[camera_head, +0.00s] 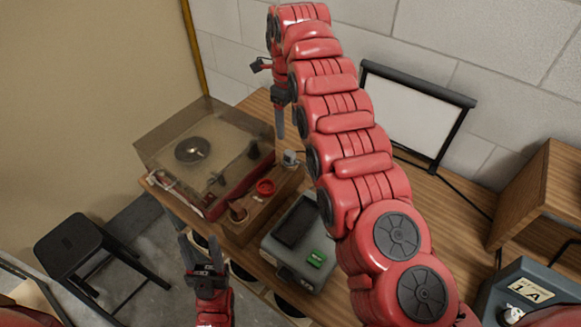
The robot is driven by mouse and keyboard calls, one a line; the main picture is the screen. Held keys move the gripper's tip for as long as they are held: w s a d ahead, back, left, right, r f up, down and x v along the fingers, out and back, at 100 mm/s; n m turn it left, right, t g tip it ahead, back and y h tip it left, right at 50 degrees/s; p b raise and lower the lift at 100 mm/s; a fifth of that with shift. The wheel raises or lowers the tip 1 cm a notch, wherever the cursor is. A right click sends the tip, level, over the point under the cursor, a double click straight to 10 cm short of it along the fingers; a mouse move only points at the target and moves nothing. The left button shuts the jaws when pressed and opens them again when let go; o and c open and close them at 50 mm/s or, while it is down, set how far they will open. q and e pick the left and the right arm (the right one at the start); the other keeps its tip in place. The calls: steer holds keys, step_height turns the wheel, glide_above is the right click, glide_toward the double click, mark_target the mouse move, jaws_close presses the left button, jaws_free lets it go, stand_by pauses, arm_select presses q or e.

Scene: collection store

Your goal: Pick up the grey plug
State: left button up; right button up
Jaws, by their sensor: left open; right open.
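A small light grey piece, which looks like the grey plug (290,158), sits at the back right end of the wooden tray beside the record player. My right arm arches up over the table, and its gripper (280,131) points down just above and behind the grey plug, apart from it. Its fingers are seen edge-on, so the gap between them is hidden. My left gripper (199,241) is open and empty in front of the table's edge, below and left of the plug.
The record player (178,137) has a clear lid. A red round dish (265,187) stands on the wooden tray. A grey device (274,253) with a green label lies in front. A framed white panel (411,115) leans by the wall. A black stool (75,246) stands left.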

glide_above(290, 153)
step_height(290, 153, down, 4)
steer(key=shift+s+f+p, duration=0.15)
steer(key=shift+p, duration=0.3)
steer(key=shift+f, duration=0.35)
steer(key=shift+s+f+p, duration=0.1)
steer(key=shift+f+p, duration=0.35)
steer(key=shift+f, duration=0.35)
steer(key=f+p, duration=0.2)
steer(key=f, duration=0.1)
steer(key=shift+w+d, duration=0.1)
steer(key=shift+w, duration=0.2)
steer(key=shift+f, duration=1.35)
steer(key=shift+r, duration=0.1)
jaws_close()
